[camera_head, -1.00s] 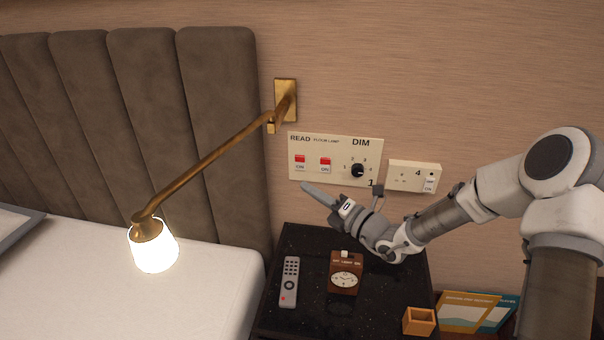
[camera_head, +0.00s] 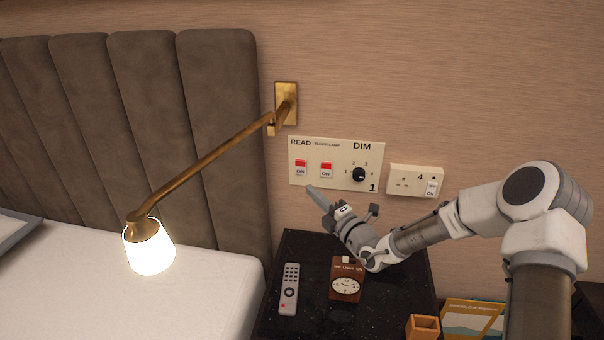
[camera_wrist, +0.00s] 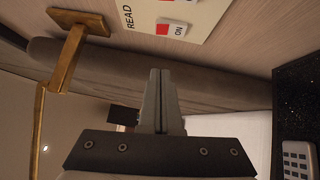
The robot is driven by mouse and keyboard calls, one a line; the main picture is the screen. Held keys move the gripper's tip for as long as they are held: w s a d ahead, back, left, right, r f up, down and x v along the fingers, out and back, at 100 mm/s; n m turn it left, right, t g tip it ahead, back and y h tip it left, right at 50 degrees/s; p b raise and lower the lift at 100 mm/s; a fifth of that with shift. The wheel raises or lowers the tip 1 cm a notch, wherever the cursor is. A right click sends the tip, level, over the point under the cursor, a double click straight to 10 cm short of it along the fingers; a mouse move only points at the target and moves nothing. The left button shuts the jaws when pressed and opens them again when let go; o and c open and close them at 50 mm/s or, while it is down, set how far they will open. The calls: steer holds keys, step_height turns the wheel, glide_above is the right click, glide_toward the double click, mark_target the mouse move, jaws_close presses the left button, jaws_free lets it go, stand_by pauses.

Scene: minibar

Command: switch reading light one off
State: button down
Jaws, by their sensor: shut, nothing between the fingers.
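The cream switch panel (camera_head: 336,180) is on the wall beside the headboard, marked READ, FLOOR LAMP and DIM. The READ switch (camera_head: 300,168) is at its left, with a red top and ON below. The floor lamp switch (camera_head: 326,169) sits to its right, and the black dim knob (camera_head: 358,174) beyond. The brass reading light (camera_head: 150,247) is lit over the bed. My gripper (camera_head: 310,189) is shut and empty, its tip just below the panel's lower edge near the READ switch. In the wrist view, the shut fingers (camera_wrist: 160,75) point towards the panel, with a READ switch (camera_wrist: 171,29) partly visible.
The padded headboard (camera_head: 215,130) stands at the left.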

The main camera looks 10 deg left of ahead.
mark_target(295, 163)
steer(key=shift+w+a+r+b, duration=0.2)
steer(key=shift+w+a+b, duration=0.25)
steer(key=shift+w+a, duration=0.7)
steer(key=shift+w+a+r+b, duration=0.15)
steer(key=shift+w+a+b, duration=0.4)
steer(key=shift+w, duration=1.1)
steer(key=shift+w+a+r+b, duration=0.2)
steer(key=shift+w+a+b, duration=0.2)
steer(key=shift+w+a, duration=0.8)
steer(key=shift+w+d+r, duration=0.1)
steer(key=shift+w+d, duration=0.15)
steer(key=p, duration=0.2)
steer(key=shift+w+r+p, duration=0.25)
steer(key=shift+r+p, duration=0.05)
steer(key=shift+r, duration=0.05)
steer(key=shift+f+b, duration=0.35)
steer(key=shift+s, duration=0.15)
